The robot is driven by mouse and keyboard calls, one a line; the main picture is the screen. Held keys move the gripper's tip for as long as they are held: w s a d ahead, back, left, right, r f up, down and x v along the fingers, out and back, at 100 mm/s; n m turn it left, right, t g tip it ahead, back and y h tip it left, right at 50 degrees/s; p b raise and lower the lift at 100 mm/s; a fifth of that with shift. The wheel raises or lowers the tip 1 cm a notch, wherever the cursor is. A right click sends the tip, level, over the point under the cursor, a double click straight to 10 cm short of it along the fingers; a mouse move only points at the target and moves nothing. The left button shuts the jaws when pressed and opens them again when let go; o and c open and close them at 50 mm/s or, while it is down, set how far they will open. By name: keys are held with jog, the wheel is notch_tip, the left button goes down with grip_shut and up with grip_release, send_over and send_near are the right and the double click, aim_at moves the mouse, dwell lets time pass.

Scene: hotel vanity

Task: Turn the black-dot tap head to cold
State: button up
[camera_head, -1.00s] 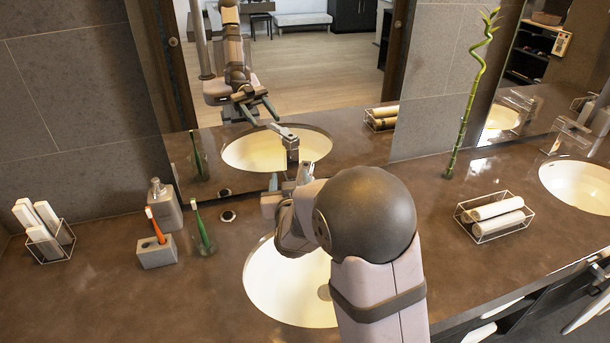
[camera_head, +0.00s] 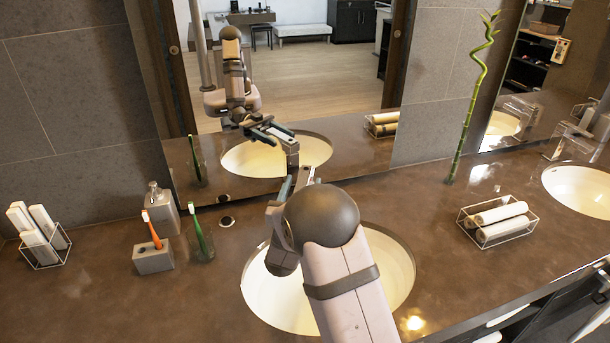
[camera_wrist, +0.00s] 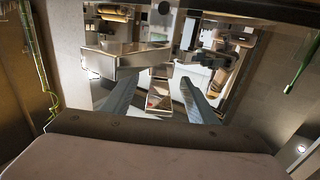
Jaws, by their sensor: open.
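A shiny metal tap (camera_wrist: 125,62) at the near sink shows in the wrist view, with its flat head ahead of my gripper, left of picture centre. My gripper (camera_wrist: 158,98) is open; its two fingers point toward the tap, and a metal part of it shows in the gap between them. I cannot tell whether a finger touches it. In the head view my gripper (camera_head: 295,181) is at the back rim of the near sink, and my arm hides most of the tap. No black dot can be made out on the tap head.
The near sink (camera_head: 395,265) lies under my arm. Left are an orange toothbrush in a grey holder (camera_head: 153,258), a green toothbrush (camera_head: 201,236) and a soap dispenser (camera_head: 162,208). Right are a wire basket of rolled towels (camera_head: 497,221) and a second tap (camera_head: 567,138). A mirror stands close behind.

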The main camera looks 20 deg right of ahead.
aim_at(305, 175)
jog(key=shift+p+x, duration=0.6)
jog(key=shift+x, duration=1.5)
grip_shut()
